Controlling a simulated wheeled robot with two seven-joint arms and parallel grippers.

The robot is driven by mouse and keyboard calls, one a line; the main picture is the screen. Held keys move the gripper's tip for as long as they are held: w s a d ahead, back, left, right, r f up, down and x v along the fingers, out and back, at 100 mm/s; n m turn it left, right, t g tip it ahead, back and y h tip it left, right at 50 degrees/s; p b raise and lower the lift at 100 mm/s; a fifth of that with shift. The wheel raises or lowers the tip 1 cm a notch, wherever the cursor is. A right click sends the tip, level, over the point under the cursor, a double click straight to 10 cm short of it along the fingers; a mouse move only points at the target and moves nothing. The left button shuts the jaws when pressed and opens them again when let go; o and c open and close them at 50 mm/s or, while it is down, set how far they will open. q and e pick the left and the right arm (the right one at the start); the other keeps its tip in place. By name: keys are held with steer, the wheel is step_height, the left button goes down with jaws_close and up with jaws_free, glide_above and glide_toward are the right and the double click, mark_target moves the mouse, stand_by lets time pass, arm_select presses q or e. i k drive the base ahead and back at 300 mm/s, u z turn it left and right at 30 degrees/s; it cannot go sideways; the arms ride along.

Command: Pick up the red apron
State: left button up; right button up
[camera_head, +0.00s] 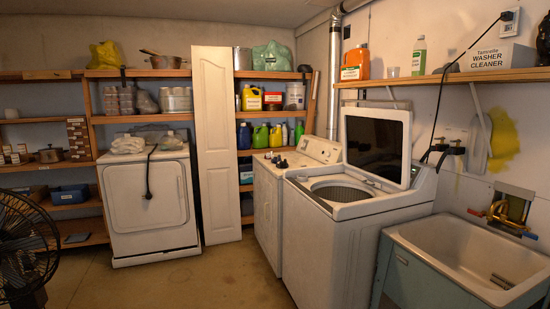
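I see no red apron in this view. Neither of my grippers is in view. A white top-loading washer (330,245) stands right of centre with its lid (376,145) raised and its round drum opening (342,191) showing. The utility sink (410,262) is at the lower right, with a faucet (503,215) on the wall above it. The bottom of the sink is partly hidden by its front rim.
A white dryer (150,205) stands at the back left. A white door panel (215,145) leans against shelves (130,118) of jugs and pots. A black fan (22,245) is at the left edge. The floor (190,280) between is clear. A wall shelf (450,78) holds bottles.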

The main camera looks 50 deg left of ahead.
mark_target(269, 156)
steer(key=u, duration=2)
steer(key=i, duration=5.25)
steer(key=z, duration=2.15)
